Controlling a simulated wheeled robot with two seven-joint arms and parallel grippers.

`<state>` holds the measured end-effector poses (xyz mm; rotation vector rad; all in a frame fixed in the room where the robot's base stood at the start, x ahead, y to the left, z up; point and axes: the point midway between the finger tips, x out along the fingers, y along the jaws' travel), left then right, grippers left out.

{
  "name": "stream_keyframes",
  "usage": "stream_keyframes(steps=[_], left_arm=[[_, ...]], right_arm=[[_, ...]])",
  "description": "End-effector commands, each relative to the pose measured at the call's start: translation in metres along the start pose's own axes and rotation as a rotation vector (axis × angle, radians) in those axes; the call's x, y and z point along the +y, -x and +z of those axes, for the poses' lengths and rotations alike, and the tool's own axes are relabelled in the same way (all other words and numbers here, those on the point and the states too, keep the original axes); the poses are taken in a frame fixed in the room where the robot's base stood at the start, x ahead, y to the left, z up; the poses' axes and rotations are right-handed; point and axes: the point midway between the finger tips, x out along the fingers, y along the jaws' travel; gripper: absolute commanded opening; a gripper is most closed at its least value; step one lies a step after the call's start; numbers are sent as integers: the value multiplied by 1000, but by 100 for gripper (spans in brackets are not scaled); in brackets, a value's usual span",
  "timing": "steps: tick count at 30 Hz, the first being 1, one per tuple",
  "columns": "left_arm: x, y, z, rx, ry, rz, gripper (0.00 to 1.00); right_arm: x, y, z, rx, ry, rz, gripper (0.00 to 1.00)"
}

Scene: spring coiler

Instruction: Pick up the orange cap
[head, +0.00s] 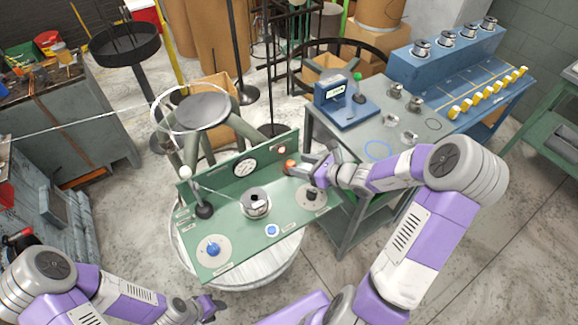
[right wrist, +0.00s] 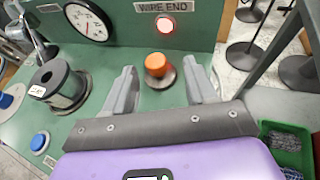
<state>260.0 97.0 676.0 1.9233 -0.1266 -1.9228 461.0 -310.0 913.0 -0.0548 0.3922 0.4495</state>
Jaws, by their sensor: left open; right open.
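The orange cap (head: 290,165) sits at the back right of the green machine panel (head: 232,262). In the right wrist view the orange cap (right wrist: 156,64) rests on a round dark base. My right gripper (head: 305,168) is open, and its fingers (right wrist: 163,88) point toward the cap from either side of it, with the cap a little beyond and between the tips. No contact shows. My left gripper (head: 212,304) is open and empty at the bottom of the head view, well away from the cap.
A spool (head: 255,203), a blue knob (head: 213,247), a blue button (head: 272,230) and a gauge (head: 245,168) are on the machine. A lit red lamp (right wrist: 165,25) is on the back wall behind the cap. A grey table (head: 345,190) stands close on the right.

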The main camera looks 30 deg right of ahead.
Motion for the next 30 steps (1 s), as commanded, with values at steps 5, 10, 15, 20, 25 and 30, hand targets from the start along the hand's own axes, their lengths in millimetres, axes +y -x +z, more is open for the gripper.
stream_keyframes(steps=[5,10,15,20,25,30], left_arm=[[-5,-14,-1,0,0,0,43],[-6,-17,-1,0,0,0,43],[-6,-16,-1,1,0,0,43],[-6,-16,-1,1,0,0,43],[-6,-16,-1,1,0,0,43],[-6,-16,-1,1,0,0,43]], right_arm=[[8,-29,-6,-1,-1,5,56],[6,-45,-4,-1,0,2,56],[6,-46,-2,0,1,1,56],[6,-46,-2,0,1,1,44],[6,-46,-3,0,1,1,18],[6,-46,-2,-1,1,1,0]])
